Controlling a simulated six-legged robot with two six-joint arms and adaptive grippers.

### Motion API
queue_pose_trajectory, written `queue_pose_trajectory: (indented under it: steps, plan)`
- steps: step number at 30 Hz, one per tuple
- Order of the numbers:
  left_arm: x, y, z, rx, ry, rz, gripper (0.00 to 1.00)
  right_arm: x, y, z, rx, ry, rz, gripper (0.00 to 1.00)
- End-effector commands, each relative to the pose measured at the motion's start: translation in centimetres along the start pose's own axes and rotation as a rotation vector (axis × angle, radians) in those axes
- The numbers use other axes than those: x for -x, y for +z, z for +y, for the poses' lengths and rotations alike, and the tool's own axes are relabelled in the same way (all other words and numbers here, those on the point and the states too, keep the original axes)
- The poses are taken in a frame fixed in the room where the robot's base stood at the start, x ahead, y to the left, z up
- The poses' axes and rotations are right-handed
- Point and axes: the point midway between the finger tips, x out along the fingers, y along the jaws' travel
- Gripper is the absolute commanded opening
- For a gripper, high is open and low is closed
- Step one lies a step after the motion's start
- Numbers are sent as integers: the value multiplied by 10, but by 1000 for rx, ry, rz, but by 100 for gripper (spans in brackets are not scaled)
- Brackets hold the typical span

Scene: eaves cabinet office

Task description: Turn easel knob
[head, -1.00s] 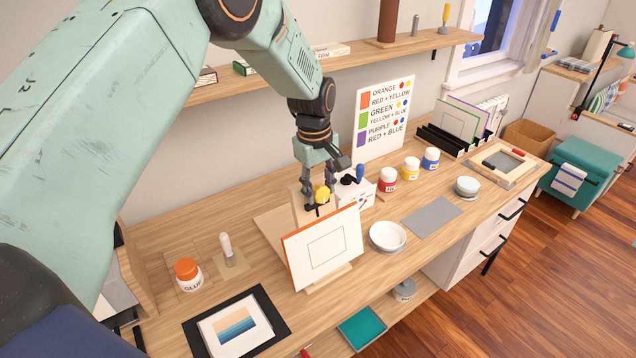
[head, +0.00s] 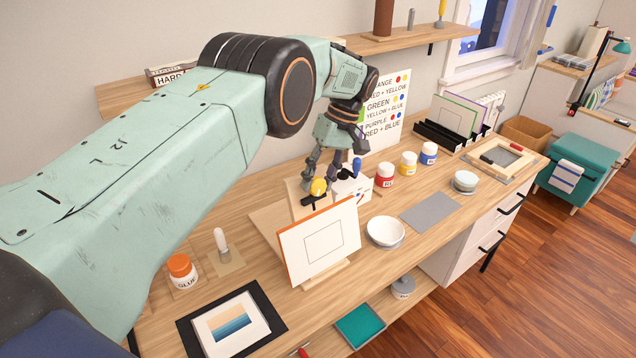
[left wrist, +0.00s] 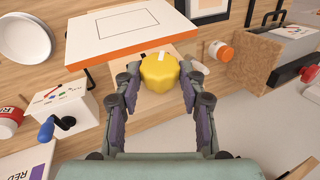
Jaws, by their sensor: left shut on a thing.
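The easel knob (head: 318,187) is a yellow lobed knob at the top of the wooden tabletop easel (head: 290,222). In the left wrist view the knob (left wrist: 160,72) shows a white mark on its face. A white canvas with an orange edge (head: 322,243) leans on the easel's front. My left gripper (head: 322,180) reaches down from behind the easel and is shut on the knob. In the left wrist view the fingers (left wrist: 160,84) stand on both sides of it. My right gripper is in neither view.
A white box with a blue-knobbed crank (head: 352,186) stands close to the right of my gripper. A white bowl (head: 385,231), paint jars (head: 385,175) and a glue jar (head: 182,271) stand around. A grey mat (head: 429,214) lies bare on the right.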

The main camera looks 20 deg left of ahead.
Motion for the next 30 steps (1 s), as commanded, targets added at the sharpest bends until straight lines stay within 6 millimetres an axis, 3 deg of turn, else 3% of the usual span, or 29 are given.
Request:
queue_pose_trajectory:
  steps: [23, 24, 30]
  plan:
    - [-5, 4, 1, -16, -48, -13, 9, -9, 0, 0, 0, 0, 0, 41]
    - [-5, 4, 1, -16, -48, -13, 44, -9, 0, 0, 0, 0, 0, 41]
    - [-3, 2, 1, -14, -44, -8, 61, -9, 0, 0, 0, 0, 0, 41]
